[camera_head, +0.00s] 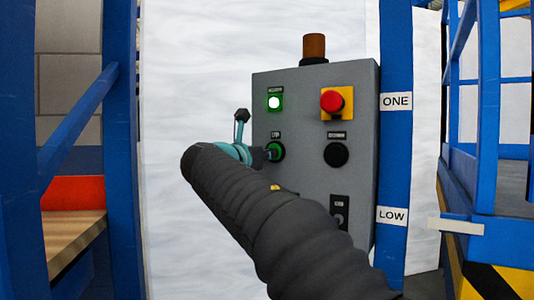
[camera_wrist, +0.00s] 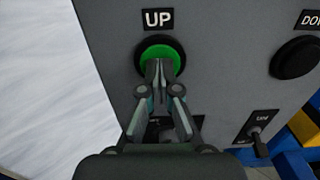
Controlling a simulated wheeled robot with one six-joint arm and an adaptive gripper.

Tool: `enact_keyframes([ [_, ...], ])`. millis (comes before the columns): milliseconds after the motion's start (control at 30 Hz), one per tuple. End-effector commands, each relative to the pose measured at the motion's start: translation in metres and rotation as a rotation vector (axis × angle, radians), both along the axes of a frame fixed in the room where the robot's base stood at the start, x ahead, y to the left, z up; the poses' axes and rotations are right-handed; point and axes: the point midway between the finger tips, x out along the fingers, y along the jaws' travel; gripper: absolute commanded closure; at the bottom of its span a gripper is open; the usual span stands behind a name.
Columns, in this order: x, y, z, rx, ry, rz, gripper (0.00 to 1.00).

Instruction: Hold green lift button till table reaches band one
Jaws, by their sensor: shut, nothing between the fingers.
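The green UP button (camera_head: 279,151) sits on the left of a grey control box. It also shows in the wrist view (camera_wrist: 178,56), under an "UP" label. My gripper (camera_head: 268,154) is shut and empty, its fingertips (camera_wrist: 159,64) at the button's face. They appear to touch it; how far it is pressed I cannot tell. The band label ONE (camera_head: 396,101) is high on a blue post, and LOW (camera_head: 392,215) is lower. A pale pointer strip (camera_head: 455,226) on the lift table (camera_head: 510,222) at right stands near LOW's height, well below ONE.
The control box (camera_head: 305,110) also carries a lit green lamp (camera_head: 274,102), a red mushroom button (camera_head: 332,101) on yellow, a black DOWN button (camera_head: 336,154) and a small switch (camera_head: 339,218). Blue frames stand on both sides. A wooden surface (camera_head: 72,238) is at lower left.

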Motion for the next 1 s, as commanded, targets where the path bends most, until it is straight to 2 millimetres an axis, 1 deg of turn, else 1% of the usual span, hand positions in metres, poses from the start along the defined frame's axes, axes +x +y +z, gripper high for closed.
enact_keyframes([
  [33, 0.004, -0.002, 0.005, -0.001, 0.002, -0.002, 1.00],
  [200, 0.012, -0.008, 0.002, -0.001, 0.000, -0.003, 1.00],
  [500, 0.013, -0.012, 0.002, -0.002, -0.002, -0.008, 1.00],
  [1000, 0.013, -0.014, 0.003, -0.003, -0.004, -0.010, 1.00],
])
